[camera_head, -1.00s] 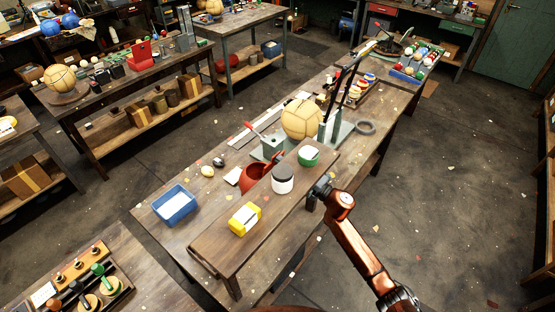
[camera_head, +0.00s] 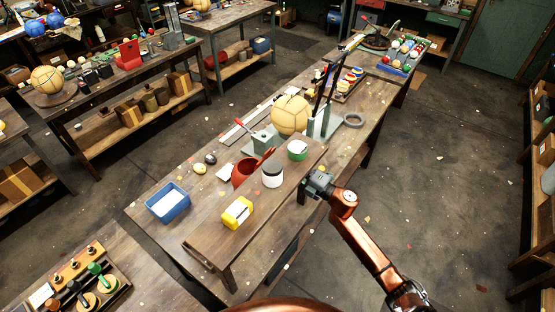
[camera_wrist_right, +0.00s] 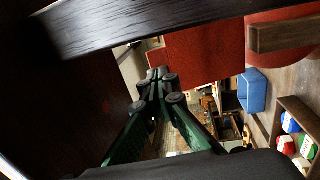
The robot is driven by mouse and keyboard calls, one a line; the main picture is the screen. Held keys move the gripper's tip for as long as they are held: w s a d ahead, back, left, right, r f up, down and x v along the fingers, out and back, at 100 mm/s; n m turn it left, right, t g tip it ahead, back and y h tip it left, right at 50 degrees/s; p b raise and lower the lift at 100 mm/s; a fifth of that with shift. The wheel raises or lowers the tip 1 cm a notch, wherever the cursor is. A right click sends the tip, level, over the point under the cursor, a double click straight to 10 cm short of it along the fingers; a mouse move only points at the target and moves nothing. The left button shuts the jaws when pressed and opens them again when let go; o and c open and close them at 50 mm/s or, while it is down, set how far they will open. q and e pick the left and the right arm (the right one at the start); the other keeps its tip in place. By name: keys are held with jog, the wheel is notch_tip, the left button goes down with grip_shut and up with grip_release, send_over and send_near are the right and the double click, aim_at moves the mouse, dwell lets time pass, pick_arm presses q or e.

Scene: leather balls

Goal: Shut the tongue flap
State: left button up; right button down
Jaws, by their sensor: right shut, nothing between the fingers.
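A tan panelled leather ball (camera_head: 290,114) sits on the long middle bench, in a grey-green stand with uprights (camera_head: 322,121). I cannot make out a tongue flap on it at this size. My right gripper (camera_head: 306,191) is low at the right edge of the raised wooden shelf, nearer to me than the ball and apart from it; the shelf edge partly hides it. In the right wrist view my right gripper (camera_wrist_right: 158,82) has its green fingers together, with nothing seen between the tips. My left gripper is not in view.
The raised shelf (camera_head: 215,242) carries a yellow box (camera_head: 238,212), a white jar with a dark lid (camera_head: 272,175) and a green tub (camera_head: 297,150). A red vessel (camera_head: 244,173) and a blue tray (camera_head: 167,201) stand behind it.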

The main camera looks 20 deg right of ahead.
jog(key=b+v, duration=0.1)
jog(key=v, duration=0.7)
jog(key=shift+f, duration=0.3)
jog(key=shift+d, duration=0.25)
